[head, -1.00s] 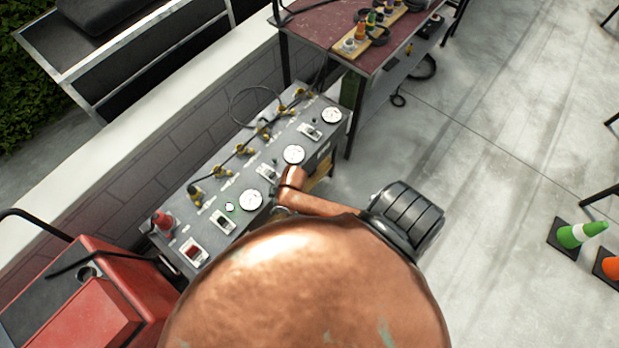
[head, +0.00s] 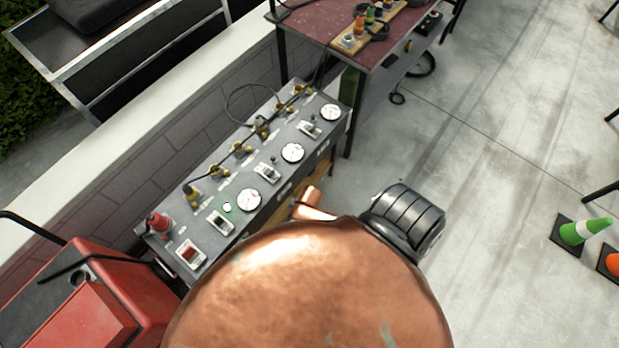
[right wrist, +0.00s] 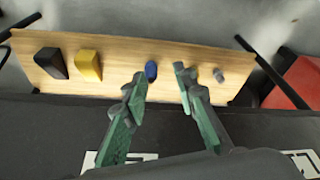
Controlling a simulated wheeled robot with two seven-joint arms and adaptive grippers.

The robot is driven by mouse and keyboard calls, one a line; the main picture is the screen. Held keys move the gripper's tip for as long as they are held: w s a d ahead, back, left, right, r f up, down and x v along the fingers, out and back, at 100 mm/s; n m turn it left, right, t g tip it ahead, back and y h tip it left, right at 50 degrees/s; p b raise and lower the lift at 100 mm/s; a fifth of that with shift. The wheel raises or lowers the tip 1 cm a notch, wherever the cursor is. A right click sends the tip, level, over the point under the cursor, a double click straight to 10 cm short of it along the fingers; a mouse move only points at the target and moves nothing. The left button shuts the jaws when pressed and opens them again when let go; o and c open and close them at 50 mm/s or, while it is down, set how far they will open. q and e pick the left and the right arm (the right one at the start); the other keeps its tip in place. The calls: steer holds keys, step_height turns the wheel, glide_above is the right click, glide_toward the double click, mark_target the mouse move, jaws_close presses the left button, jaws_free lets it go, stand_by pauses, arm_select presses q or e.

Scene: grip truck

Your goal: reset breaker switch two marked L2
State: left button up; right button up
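The grey breaker panel (head: 207,197) stands by the low wall in the head view, with a row of rocker switches along its top. The nearest switch (head: 190,254) is red; the others, a second switch (head: 220,222), a third (head: 267,173) and a fourth (head: 308,129), have white frames. Their markings are too small to read, so I cannot tell which is L2. My right gripper (right wrist: 160,77) has two green fingers, open and empty, in the right wrist view, beside a dark surface with white labels (right wrist: 118,160). My left gripper is not in view.
In the right wrist view, a wooden shelf (right wrist: 115,68) carries black, yellow, blue and grey items. In the head view, a red machine (head: 85,300) stands left of the panel and a dark red table (head: 320,25) behind it.

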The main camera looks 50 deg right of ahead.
steer(key=s+d+f+m+b, duration=0.1)
steer(key=s+d+f, duration=0.2)
steer(key=s+f, duration=0.3)
steer(key=shift+f+h+b, duration=0.4)
steer(key=shift+f, duration=1.4)
